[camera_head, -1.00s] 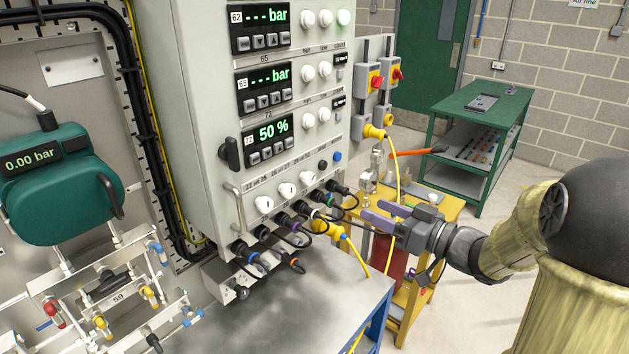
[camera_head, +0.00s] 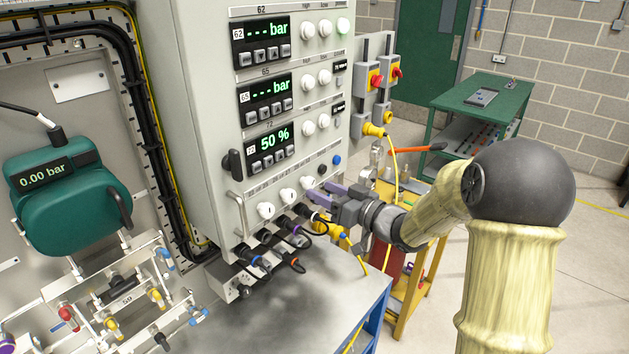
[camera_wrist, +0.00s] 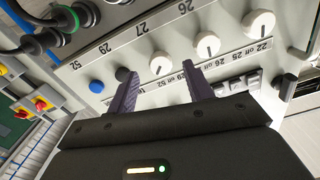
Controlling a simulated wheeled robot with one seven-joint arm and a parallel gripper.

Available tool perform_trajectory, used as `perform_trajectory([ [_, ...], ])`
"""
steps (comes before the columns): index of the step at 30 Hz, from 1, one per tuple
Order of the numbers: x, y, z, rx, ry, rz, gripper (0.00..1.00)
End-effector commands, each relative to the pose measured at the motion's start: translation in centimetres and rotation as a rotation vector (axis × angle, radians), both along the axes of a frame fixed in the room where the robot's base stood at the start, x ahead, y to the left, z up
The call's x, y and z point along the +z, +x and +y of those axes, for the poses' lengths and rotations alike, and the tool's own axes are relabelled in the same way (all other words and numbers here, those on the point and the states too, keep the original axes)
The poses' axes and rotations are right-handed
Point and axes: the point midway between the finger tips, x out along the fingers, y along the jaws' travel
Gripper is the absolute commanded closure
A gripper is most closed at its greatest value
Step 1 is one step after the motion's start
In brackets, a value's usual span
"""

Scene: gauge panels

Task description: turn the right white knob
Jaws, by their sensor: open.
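Three white knobs sit in a row low on the grey cabinet's front. The right white knob (camera_head: 308,183) is by my fingertips; in the wrist view it shows as the knob (camera_wrist: 161,66) nearest the black and blue buttons. My gripper (camera_head: 319,191) is open with purple fingers pointing at the panel. In the wrist view the fingertips (camera_wrist: 159,68) lie on either side of this knob. I cannot tell whether they reach around it or stop short. The middle white knob (camera_head: 288,196) and left white knob (camera_head: 266,210) are clear of the fingers.
Black plugs and cables (camera_head: 290,228) hang just below the knobs, close under my gripper. A black button (camera_wrist: 122,74) and a blue button (camera_wrist: 96,87) sit beside the right knob. A steel bench top (camera_head: 300,290) lies below; a yellow stand (camera_head: 415,255) is to the right.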

Motion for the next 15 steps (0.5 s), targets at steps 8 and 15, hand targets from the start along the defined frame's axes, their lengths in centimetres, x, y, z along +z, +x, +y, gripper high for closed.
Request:
perform_trajectory([
  [8,0.1,2.0,2.7,0.001,0.001,0.001,0.49],
  [15,0.0,2.2,2.9,0.0,0.0,0.0,0.49],
])
